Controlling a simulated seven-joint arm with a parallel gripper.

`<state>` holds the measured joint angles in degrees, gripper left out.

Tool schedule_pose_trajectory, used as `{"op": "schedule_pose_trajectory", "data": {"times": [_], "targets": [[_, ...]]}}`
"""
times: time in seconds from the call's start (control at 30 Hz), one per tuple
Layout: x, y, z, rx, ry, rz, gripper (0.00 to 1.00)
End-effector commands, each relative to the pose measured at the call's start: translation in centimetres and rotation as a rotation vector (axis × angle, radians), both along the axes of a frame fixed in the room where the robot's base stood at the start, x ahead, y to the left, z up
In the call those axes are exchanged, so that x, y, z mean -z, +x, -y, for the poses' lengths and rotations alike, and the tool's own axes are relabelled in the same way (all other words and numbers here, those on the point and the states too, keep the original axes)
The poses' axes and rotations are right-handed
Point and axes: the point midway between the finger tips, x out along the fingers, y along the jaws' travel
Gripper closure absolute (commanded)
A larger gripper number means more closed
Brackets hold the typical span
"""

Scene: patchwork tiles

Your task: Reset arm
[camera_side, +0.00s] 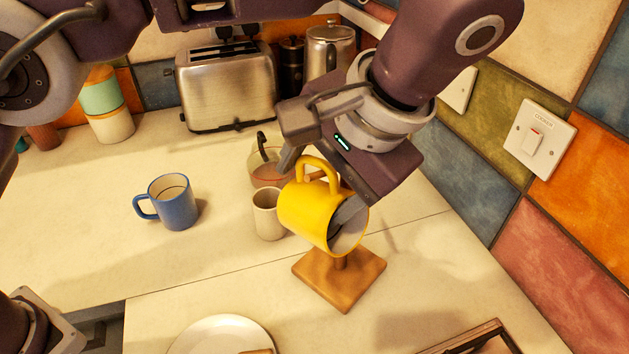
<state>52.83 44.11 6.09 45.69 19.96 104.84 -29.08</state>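A yellow mug (305,212) is tilted on its side above a square wooden base (337,282) with a short visible length of post. Its mouth faces the lower right and its handle (303,166) points up. Whether the post or a peg holds the mug is hidden. My gripper (318,190) is at the mug with its fingers wide apart. One finger is at the upper left near the handle, and the other reaches into or across the mug's mouth. I cannot tell whether either finger touches the mug.
A blue mug (172,204), a beige cup (268,215) and a glass jar (264,170) stand left of the yellow mug. A toaster (227,88) and kettle (330,50) are behind. A white plate (222,335) and wooden frame (470,340) lie in front. The tiled wall (455,185) is close on the right.

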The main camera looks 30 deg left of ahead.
Motion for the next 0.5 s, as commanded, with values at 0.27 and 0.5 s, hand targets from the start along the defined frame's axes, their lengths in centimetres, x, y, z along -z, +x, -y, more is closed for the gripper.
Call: {"op": "schedule_pose_trajectory", "data": {"times": [0.27,0.5], "targets": [[0.0,0.0,0.0,0.000,0.001,-0.001,0.33],[-2.9,-3.3,1.7,0.053,-0.171,-0.012,0.33]]}}
